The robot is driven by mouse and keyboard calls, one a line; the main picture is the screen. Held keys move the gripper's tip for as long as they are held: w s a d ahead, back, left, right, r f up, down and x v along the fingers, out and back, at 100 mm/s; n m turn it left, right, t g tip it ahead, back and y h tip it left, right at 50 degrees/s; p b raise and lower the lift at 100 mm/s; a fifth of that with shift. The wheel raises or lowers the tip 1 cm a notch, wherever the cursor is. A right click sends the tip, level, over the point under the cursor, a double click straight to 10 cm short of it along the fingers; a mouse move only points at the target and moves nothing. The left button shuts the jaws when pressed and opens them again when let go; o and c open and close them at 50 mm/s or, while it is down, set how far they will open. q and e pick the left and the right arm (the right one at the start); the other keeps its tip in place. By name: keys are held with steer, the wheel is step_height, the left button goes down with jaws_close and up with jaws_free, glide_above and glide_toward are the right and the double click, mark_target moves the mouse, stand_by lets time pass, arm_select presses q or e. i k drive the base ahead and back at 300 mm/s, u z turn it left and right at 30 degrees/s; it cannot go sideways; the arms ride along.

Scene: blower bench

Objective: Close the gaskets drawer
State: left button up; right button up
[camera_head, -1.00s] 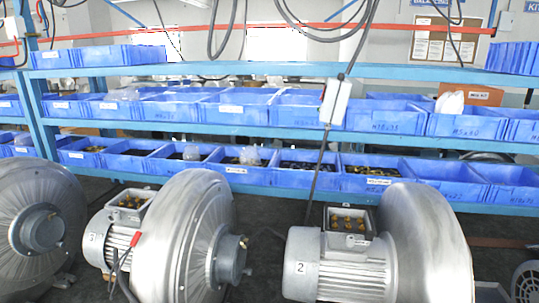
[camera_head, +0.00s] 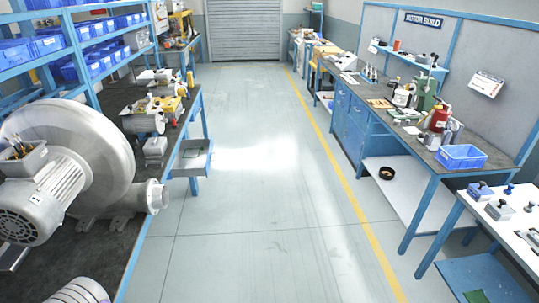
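A grey drawer (camera_head: 191,160) sticks out from under the left workbench (camera_head: 152,185) into the aisle. It stands open, and its inside looks mostly empty. No label is readable on it, so I cannot tell whether it is the gaskets drawer. Blue drawer fronts (camera_head: 352,122) show under the right workbench and look shut. Neither of my grippers is in view.
A large blower (camera_head: 95,140) stands on the left workbench, with smaller parts behind it. Blue bins (camera_head: 48,44) fill the shelves at left. A blue crate (camera_head: 461,157) sits on the right bench. The aisle floor (camera_head: 265,190) is clear up to the roller door.

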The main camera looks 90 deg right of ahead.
mark_target(200, 167)
steer(key=z, duration=0.6)
steer(key=k, duration=0.85)
steer(key=z, duration=1.65)
steer(key=i, duration=1.35)
steer(key=z, duration=0.25)
steer(key=i, duration=3.05)
steer(key=u, duration=0.2)
